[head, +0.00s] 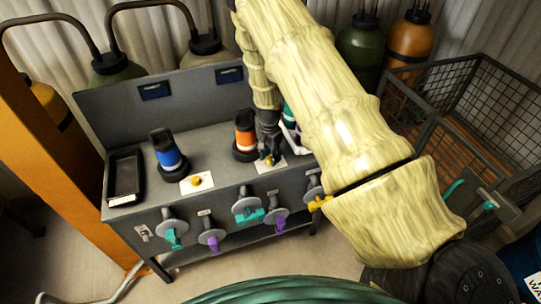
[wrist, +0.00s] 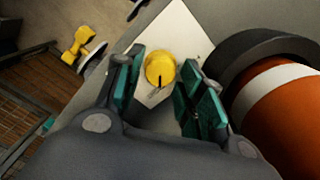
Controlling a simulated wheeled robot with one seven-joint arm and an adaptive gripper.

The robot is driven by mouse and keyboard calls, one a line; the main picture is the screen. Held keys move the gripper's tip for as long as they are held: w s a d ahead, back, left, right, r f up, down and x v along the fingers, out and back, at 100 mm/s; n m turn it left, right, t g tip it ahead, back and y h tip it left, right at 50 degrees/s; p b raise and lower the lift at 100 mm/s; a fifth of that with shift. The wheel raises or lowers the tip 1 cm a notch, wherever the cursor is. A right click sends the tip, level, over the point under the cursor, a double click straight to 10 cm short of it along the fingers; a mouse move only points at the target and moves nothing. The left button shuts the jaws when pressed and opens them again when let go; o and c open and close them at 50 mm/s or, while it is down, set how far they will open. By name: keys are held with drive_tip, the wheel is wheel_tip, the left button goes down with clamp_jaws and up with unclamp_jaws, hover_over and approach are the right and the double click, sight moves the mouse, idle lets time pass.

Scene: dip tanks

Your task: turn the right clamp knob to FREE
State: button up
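The right clamp knob (head: 269,161) is a yellow knob on a white plate on the grey bench, at the front right of an orange cylinder. In the wrist view the knob (wrist: 160,68) shows round and yellow, with a dark pointer line toward the picture's bottom. The plate's lettering is too small to read. My gripper (head: 268,146) hangs over the knob, pointing down. In the wrist view my gripper (wrist: 163,95) is open, its teal-padded fingers on either side of the knob with visible gaps. I cannot tell how high the fingertips are above the plate.
The orange cylinder (wrist: 282,105) with a white band and black collar stands close beside the fingers. A second yellow knob (head: 196,181) sits near a blue cylinder (head: 166,155). A black tray (head: 125,177) is at the left. Several coloured valve handles line the bench front. A wire cage (head: 470,105) stands right.

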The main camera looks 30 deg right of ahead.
drive_tip(key=shift+f, duration=0.45)
drive_tip(key=shift+c, duration=0.5)
drive_tip(key=c, duration=0.6)
drive_tip(key=shift+c, duration=0.2)
